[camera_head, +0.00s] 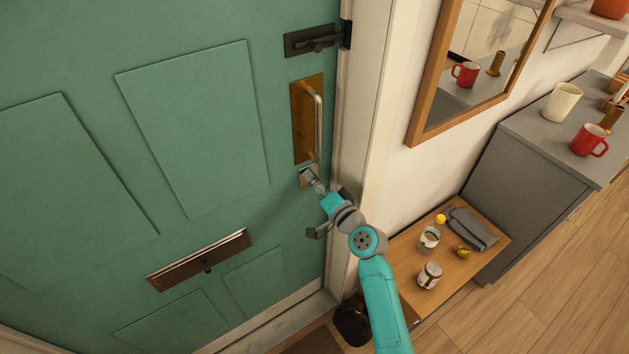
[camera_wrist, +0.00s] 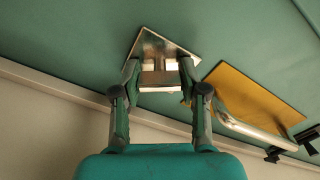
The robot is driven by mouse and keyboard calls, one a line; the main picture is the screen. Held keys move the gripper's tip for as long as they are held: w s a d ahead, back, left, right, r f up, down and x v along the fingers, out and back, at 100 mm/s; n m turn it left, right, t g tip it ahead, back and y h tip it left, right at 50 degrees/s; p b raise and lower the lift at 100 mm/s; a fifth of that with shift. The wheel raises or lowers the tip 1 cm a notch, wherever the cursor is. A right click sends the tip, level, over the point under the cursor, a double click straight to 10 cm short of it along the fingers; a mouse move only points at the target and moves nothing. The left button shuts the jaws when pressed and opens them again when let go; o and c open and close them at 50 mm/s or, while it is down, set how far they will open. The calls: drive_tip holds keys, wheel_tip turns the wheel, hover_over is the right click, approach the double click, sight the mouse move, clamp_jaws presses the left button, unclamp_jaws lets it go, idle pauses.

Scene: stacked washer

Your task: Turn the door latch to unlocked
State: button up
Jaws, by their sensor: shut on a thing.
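The green door (camera_head: 190,130) fills the left of the head view and looks closed. The door latch is a small metal plate with a thumb-turn (camera_wrist: 158,70), seen in the wrist view; in the head view its plate (camera_head: 306,172) sits just below the brass pull handle (camera_head: 297,122). My gripper (camera_wrist: 158,76) is at the latch, with one finger on each side of the thumb-turn, shut on it. In the head view my gripper (camera_head: 313,180) partly hides the latch. I cannot tell from the plate whether the latch is locked.
A dark slide bolt (camera_head: 310,40) is above the handle. The handle's bar (camera_wrist: 255,130) is close to my gripper's right in the wrist view. A mail slot (camera_head: 198,260) is lower left. A low wooden table (camera_head: 401,250) with a bottle and jar stands right of the door.

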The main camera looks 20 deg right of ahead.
drive_tip(key=m, duration=0.6)
drive_tip(key=shift+m, duration=0.3)
idle(0.4)
drive_tip(key=o, duration=1.2)
drive_tip(key=shift+c, duration=0.2)
drive_tip(key=v, duration=1.2)
